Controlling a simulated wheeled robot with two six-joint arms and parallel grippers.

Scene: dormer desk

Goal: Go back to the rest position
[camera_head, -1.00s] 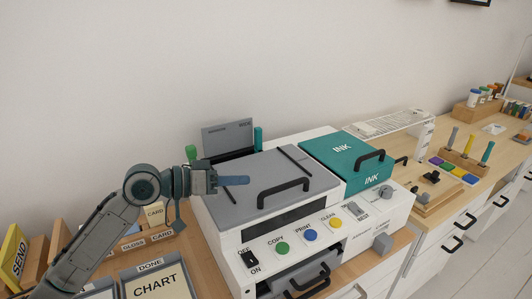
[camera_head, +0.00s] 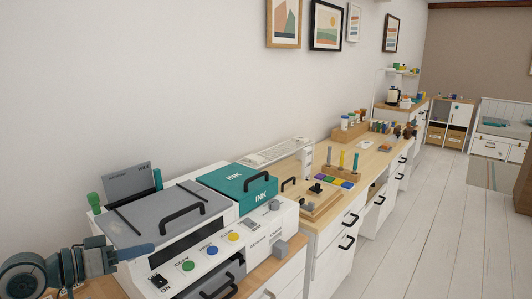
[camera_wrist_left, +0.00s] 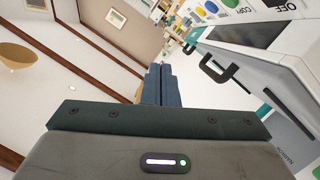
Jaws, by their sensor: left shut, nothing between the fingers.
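My left gripper (camera_head: 134,252) is at the lower left of the head view, in front of the left part of the printer (camera_head: 190,251). Its blue-grey fingers are shut with nothing between them. In the left wrist view the closed fingers (camera_wrist_left: 158,84) point away from the camera, with the printer (camera_wrist_left: 265,70) at the right. I cannot tell whether the fingers touch the printer. My right gripper is not in view.
The teal ink lid (camera_head: 237,187) is closed on the printer. Open white floor (camera_head: 430,220) lies at the right.

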